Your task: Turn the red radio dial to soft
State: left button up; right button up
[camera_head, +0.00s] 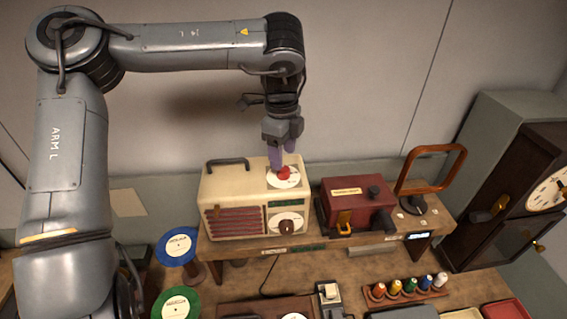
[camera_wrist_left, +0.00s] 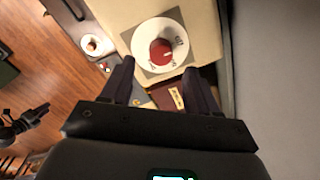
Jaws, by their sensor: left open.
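The red dial (camera_head: 284,172) sits on a white round scale plate on top of the cream radio (camera_head: 232,186).
A brown knob (camera_head: 286,227) is on the radio's front. A dark red box (camera_head: 357,204) and an orange-framed stand (camera_head: 427,178) are to the right on the shelf. Blue (camera_head: 176,247) and green (camera_head: 175,303) discs stand at front left. Several coloured spools (camera_head: 409,285) are at front right.

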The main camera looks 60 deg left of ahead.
aim_at(283, 172)
pick_arm(q)
jog(key=shift+w+a+f+p, duration=0.1)
jog(key=shift+f+p, duration=0.2)
jog(key=shift+f, duration=2.05)
jog(key=c, duration=1)
jog(key=shift+c, duration=0.2)
